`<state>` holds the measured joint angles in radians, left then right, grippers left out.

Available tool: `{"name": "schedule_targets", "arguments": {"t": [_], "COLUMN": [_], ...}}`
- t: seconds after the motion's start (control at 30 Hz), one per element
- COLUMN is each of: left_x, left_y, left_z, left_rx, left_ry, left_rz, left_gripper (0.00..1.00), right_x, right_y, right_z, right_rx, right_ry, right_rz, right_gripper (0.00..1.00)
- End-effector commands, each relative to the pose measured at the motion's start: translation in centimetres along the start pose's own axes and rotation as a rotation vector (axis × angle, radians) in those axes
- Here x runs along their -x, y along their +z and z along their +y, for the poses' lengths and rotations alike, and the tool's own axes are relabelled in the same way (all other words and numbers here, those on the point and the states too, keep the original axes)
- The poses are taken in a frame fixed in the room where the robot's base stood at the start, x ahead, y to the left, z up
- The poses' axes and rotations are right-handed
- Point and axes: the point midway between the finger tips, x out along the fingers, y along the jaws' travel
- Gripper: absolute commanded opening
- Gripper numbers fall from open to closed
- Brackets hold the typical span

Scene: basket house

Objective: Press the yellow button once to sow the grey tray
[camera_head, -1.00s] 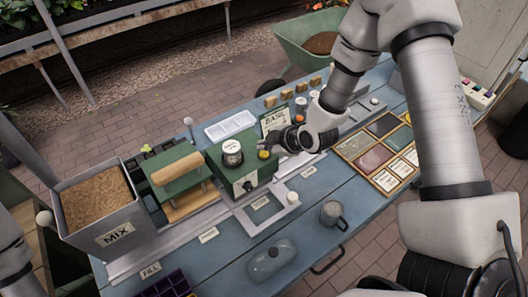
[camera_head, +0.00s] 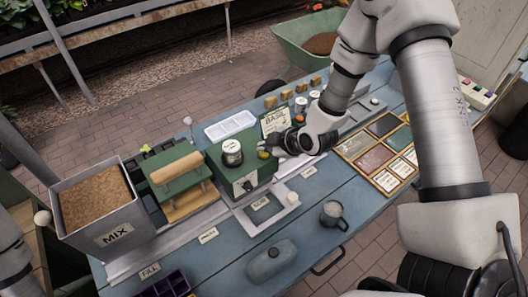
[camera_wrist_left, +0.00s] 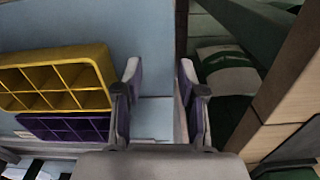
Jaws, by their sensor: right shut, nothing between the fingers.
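The yellow button (camera_head: 263,154) sits on top of the green box-shaped machine (camera_head: 236,170), near its right side. My right gripper (camera_head: 276,148) is shut and empty, with its tips right beside the button on its right. I cannot tell whether they touch it. A grey frame-like plate (camera_head: 285,211) labelled SOW lies in front of the machine. I cannot make out a grey tray apart from it. My left gripper (camera_wrist_left: 162,90) is open and empty in the left wrist view, its two fingers apart.
A MIX bin (camera_head: 100,205) and a green press with a wooden handle (camera_head: 176,166) stand to the left. A white tray (camera_head: 230,125) lies behind. A grey mug (camera_head: 332,213) and a seed-packet frame (camera_head: 340,150) are to the right. Yellow (camera_wrist_left: 55,98) and purple trays lie near my left gripper.

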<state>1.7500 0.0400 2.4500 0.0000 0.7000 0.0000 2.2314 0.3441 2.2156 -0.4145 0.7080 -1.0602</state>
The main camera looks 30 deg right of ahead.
Motion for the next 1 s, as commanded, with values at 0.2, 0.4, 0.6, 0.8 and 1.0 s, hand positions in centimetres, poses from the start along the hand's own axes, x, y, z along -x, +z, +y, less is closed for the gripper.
{"name": "schedule_targets", "arguments": {"t": [0.2, 0.4, 0.6, 0.8, 1.0], "left_x": [-0.25, -0.43, -0.61, -0.79, -0.80], "left_y": [0.00, 0.00, 0.00, 0.00, 0.00], "left_z": [0.00, 0.00, 0.00, -0.01, -0.01], "left_rx": [0.000, 0.000, 0.000, 0.000, 0.000], "left_ry": [0.000, 0.000, 0.000, 0.000, 0.000], "left_rz": [0.000, 0.000, 0.000, 0.000, 0.000], "left_gripper": [0.40, 0.40, 0.40, 0.40, 0.40], "right_x": [-0.23, -0.40, -0.57, -0.74, -0.77], "right_y": [0.17, 0.30, 0.42, 0.55, 0.57], "right_z": [-0.17, -0.30, -0.43, -0.57, -0.58], "right_rx": [0.000, 0.000, 0.000, 0.000, 0.000], "right_ry": [0.000, 0.000, -0.001, -0.001, -0.001], "right_rz": [0.000, 0.000, 0.000, -0.001, -0.001], "right_gripper": [0.00, 0.00, 0.00, 0.00, 0.00]}}
